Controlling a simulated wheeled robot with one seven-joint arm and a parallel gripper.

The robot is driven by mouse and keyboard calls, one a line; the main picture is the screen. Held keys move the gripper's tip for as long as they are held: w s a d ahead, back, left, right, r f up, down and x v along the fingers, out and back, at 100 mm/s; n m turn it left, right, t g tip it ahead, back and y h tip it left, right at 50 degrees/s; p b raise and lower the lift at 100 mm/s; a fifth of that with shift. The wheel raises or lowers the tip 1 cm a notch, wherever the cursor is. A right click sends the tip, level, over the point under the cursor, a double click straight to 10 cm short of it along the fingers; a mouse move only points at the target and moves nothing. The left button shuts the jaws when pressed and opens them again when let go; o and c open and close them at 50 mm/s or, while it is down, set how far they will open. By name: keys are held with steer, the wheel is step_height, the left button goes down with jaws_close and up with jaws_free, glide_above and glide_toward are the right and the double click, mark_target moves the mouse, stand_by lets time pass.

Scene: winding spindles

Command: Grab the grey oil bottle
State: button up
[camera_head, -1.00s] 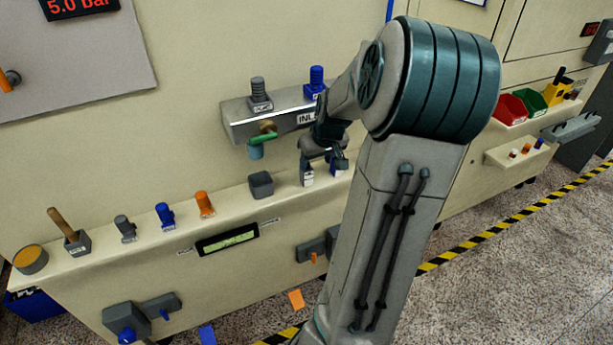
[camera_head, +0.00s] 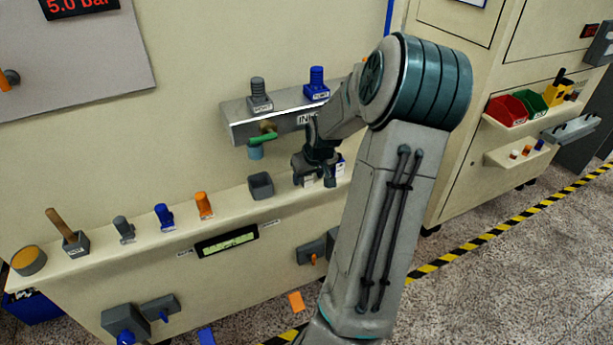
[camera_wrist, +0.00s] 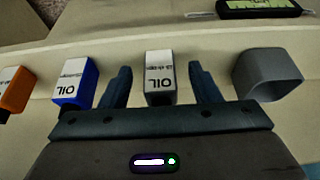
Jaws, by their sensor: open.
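The grey oil bottle (camera_wrist: 160,78), with a white label reading OIL, stands on the ledge in the wrist view. My gripper (camera_wrist: 160,85) is open, with one finger on each side of this bottle and a visible gap to each. In the head view my gripper (camera_head: 316,176) is low over the ledge and mostly hides the bottle. A blue oil bottle (camera_wrist: 75,82) stands just outside the left finger in the wrist view. An orange bottle (camera_wrist: 14,88) is further left, cut by the edge.
An empty grey square cup (camera_wrist: 268,74) stands close outside the right finger. The silver inlet block (camera_head: 280,112) with a green-handled valve (camera_head: 263,138) is above the ledge. Several coloured spindles and a display (camera_head: 227,240) are further left.

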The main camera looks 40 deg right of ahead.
steer(key=c, duration=1.1)
steer(key=shift+r, duration=0.15)
